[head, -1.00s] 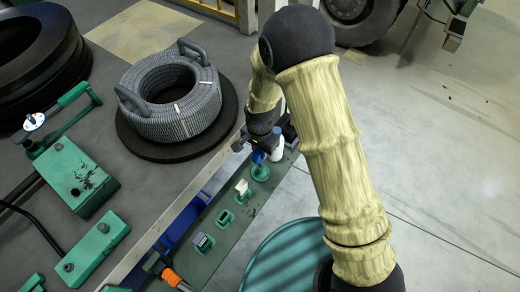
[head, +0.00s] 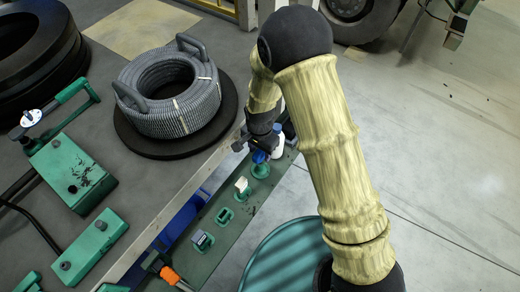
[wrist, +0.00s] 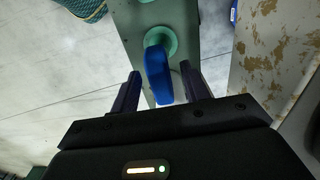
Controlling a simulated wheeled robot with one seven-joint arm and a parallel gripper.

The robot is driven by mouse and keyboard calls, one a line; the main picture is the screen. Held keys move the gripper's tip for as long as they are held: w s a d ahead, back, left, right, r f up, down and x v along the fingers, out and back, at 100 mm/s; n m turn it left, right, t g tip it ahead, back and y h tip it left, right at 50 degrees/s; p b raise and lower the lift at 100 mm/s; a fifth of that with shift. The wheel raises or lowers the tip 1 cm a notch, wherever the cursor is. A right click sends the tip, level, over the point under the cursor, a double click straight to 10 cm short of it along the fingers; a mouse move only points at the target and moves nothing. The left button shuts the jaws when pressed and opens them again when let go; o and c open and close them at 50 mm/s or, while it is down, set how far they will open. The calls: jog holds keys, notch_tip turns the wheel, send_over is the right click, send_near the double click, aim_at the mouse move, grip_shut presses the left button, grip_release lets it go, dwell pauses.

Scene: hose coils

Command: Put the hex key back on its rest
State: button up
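A blue, handle-like piece (wrist: 157,72) stands up from a round green rest (wrist: 163,40) in the wrist view. In the head view the blue piece (head: 258,157) shows just below my gripper, over its green rest (head: 261,170). I cannot tell for sure that it is the hex key; no bent metal key shows clearly. My gripper (wrist: 160,74) is open, with one dark finger on each side of the blue piece and gaps visible. An empty rectangular green rest (head: 224,216) sits on the green rail.
The green rail (head: 205,262) also bears a white block (head: 241,185) and a grey-topped piece (head: 202,240). A white bottle (head: 279,148) is close beside my gripper. A grey hose coil (head: 172,98) lies left on a black disc. A teal drum (head: 275,250) stands below right.

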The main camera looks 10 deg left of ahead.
jog(key=shift+r, duration=0.1)
notch_tip(320, 180, up, 17)
jog(key=b, duration=0.3)
jog(key=shift+r, duration=0.15)
dwell(0.3)
dwell(0.8)
jog(key=s+d+n+t, duration=0.1)
jog(key=s+d+n, duration=0.1)
jog(key=d, duration=1.1)
jog(key=s+d+n+t, duration=0.1)
jog(key=s+d, duration=0.3)
jog(key=d, duration=0.8)
jog(key=shift+s+d+f+n+t, duration=0.3)
jog(key=shift+s+d+f+n, duration=0.1)
jog(key=shift+n, duration=0.4)
